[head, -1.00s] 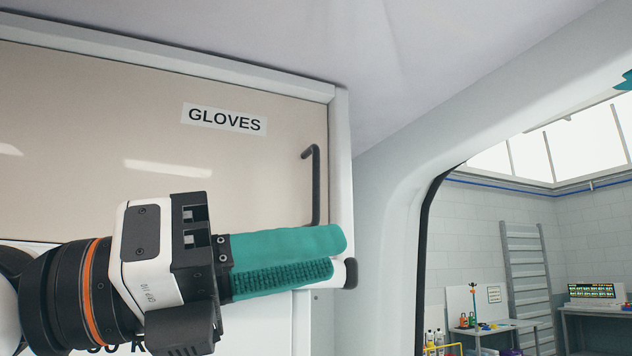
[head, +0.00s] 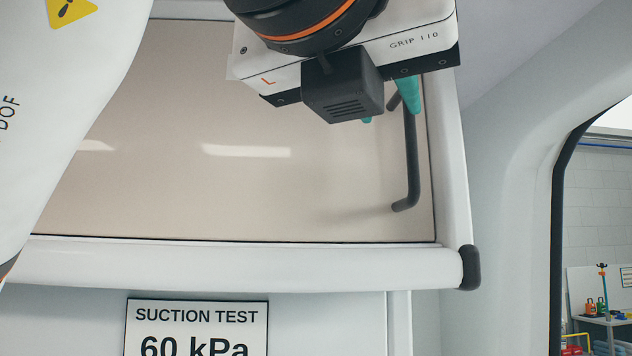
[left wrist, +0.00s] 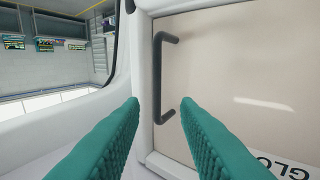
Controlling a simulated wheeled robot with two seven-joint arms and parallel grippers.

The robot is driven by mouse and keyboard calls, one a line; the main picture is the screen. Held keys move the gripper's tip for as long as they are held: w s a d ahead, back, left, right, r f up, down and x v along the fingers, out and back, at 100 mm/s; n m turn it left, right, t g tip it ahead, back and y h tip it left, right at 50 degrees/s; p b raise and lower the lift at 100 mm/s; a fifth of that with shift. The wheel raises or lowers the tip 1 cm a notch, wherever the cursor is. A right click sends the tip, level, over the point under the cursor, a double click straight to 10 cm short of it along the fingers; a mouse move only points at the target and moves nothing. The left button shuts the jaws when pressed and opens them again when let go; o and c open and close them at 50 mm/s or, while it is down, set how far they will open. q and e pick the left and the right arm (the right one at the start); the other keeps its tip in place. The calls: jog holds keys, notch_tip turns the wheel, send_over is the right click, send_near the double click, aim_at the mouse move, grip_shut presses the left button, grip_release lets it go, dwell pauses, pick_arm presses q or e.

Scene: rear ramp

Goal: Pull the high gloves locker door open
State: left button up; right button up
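The high gloves locker door is a beige panel (head: 230,130) in a white frame, and it looks shut. Its dark bar handle (head: 411,165) stands upright near the right edge. In the left wrist view, the handle (left wrist: 158,75) shows upside down on the door panel (left wrist: 230,65), with part of the GLOVES label (left wrist: 285,168) at the lower right. My left gripper (head: 388,108) is at the handle's upper part, its body hiding most of its teal fingers. The wrist view shows the fingers (left wrist: 160,105) apart, with the handle appearing between their tips; contact is not visible. My right gripper is out of view.
A white frame ledge (head: 250,262) with a dark corner cap (head: 470,268) runs below the door. A SUCTION TEST sign (head: 197,325) is beneath it. A doorway (head: 600,200) at the right opens onto a room with a work table.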

aim_at(409, 136)
pick_arm(q)
jog(key=p+x, duration=0.1)
jog(key=x, duration=0.4)
jog(key=shift+d+p, duration=0.3)
jog(key=shift+p, duration=0.05)
jog(key=x, duration=0.2)
jog(key=p+x, duration=0.1)
jog(key=x, duration=0.1)
jog(key=shift+a+f, duration=0.1)
jog(key=shift+f, duration=0.1)
jog(key=shift+p, duration=0.35)
jog(key=shift+w+f, duration=0.1)
jog(key=shift+w, duration=0.05)
jog(key=shift+c, duration=0.6)
grip_shut()
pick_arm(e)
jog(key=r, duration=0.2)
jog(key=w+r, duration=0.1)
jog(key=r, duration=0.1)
